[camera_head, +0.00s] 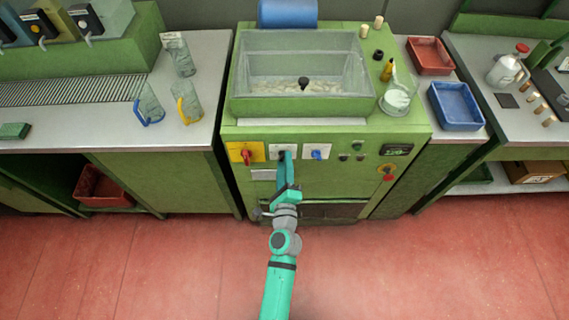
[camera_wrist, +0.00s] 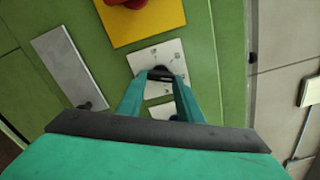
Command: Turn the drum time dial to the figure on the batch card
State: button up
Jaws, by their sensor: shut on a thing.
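The green drum machine (camera_head: 405,125) has a row of controls on its front. A dark dial (camera_wrist: 160,73) sits on a white plate (camera_wrist: 165,55) with small marks too blurred to read. My gripper (camera_head: 284,156) is shut on this dial, its two teal fingers on either side of it. In the head view my fingers hide most of the dial. To its left is a red knob (camera_head: 246,154) on a yellow plate; to its right is a blue knob (camera_head: 317,154) on a white plate. I cannot make out a batch card or its figure.
A blank grey plate (camera_head: 263,174) is below the yellow plate. Small buttons, a dark display (camera_head: 397,150) and a red stop button (camera_head: 388,177) are farther right. An open tub (camera_head: 340,105) tops the machine. Counters flank it; the red floor in front is clear.

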jog(key=shift+a+f+m, duration=0.1)
jog(key=shift+m, duration=0.3)
jog(key=o, duration=1.1)
jog(key=shift+s, duration=0.1)
jog(key=s, duration=1)
jog(key=shift+s, duration=0.35)
